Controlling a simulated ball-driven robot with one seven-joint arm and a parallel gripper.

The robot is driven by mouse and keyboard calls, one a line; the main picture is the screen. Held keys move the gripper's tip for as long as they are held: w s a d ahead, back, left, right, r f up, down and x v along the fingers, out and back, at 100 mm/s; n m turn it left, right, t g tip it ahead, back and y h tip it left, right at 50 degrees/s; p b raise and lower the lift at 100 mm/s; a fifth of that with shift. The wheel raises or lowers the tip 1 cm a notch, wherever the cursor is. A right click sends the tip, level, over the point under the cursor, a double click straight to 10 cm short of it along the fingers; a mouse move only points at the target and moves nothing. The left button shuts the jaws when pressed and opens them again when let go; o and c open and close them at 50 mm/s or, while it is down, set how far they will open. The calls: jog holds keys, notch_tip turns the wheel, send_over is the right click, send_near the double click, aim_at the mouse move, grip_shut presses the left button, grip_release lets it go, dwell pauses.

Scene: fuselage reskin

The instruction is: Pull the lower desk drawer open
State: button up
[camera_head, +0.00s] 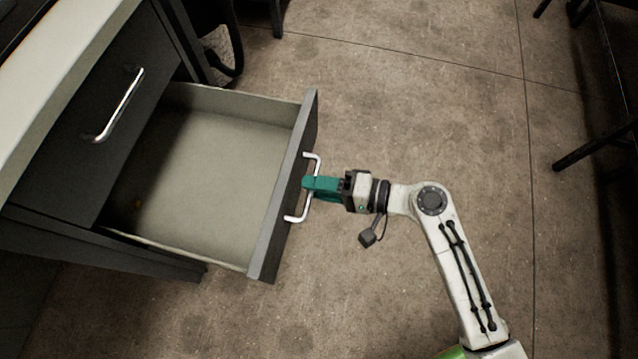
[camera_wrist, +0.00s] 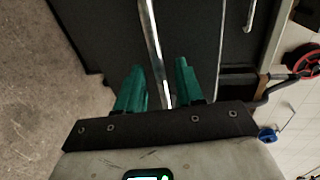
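The lower desk drawer (camera_head: 283,195) stands well out from the desk in the head view, and its pale, nearly bare inside shows. Its silver bar handle (camera_head: 318,164) is on the dark front panel. My gripper (camera_head: 308,183) has green fingers and reaches the handle from the right. In the wrist view the handle (camera_wrist: 152,40) runs between the two fingers of my gripper (camera_wrist: 158,66). The fingers are apart, with gaps seen beside the bar, so the gripper looks open around it. The drawer's dark front (camera_wrist: 100,32) fills the upper part of that view.
The closed upper drawer (camera_head: 75,135) with its own handle (camera_head: 122,103) is at the left, under the pale desktop (camera_head: 70,50). Dark furniture legs (camera_head: 600,145) stand at the far right. The concrete floor (camera_head: 400,90) right of the drawer is clear.

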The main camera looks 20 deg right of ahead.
jog(key=p+v, duration=0.2)
jog(key=v, duration=0.8)
jog(key=shift+s+d, duration=0.25)
jog(key=shift+d, duration=0.05)
